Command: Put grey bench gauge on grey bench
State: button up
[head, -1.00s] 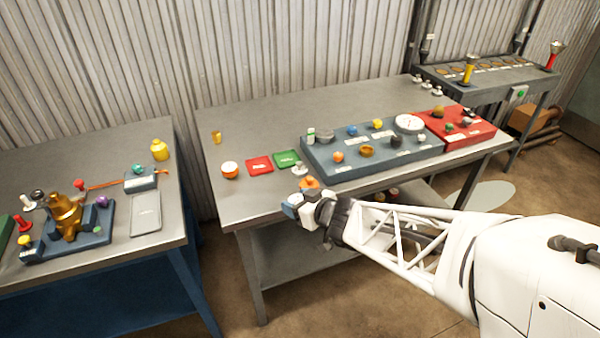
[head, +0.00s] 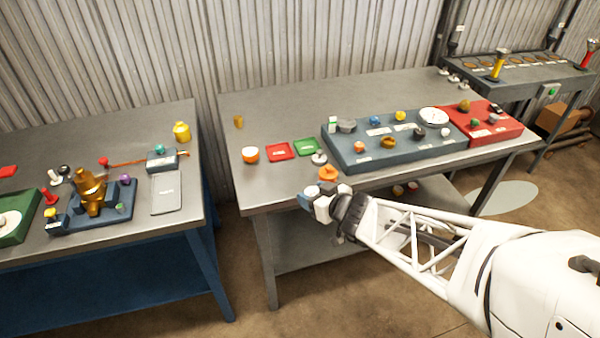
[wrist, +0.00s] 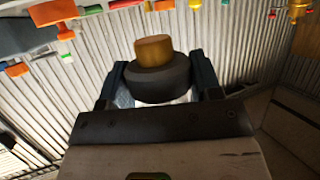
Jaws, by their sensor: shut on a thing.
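My gripper (head: 312,199) is shut on a round dark grey piece (wrist: 158,84) with a short brass cylinder (wrist: 153,50) on it. It sits between the two fingers in the wrist view and looks like the grey bench gauge, though no dial face shows. In the head view the held piece is too small to make out. My gripper is at the front edge of the grey bench (head: 275,115), near its left part. I cannot tell its height above the top. An orange piece (head: 328,173) lies on the bench just behind my gripper.
The bench also holds a red tray (head: 280,151), a green tray (head: 306,147), a white knob (head: 319,158), an orange-and-white cup (head: 250,155), a blue panel (head: 350,165) and a red panel (head: 505,132). The bench's back left is mostly clear. A blue-legged bench (head: 130,235) stands left.

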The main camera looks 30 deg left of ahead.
send_over(300, 179)
jog(key=shift+f, duration=0.7)
dwell(0.6)
jog(key=shift+f, duration=1.8)
jog(key=shift+f, duration=0.15)
jog(key=o, duration=1.1)
jog(key=shift+c, duration=0.2)
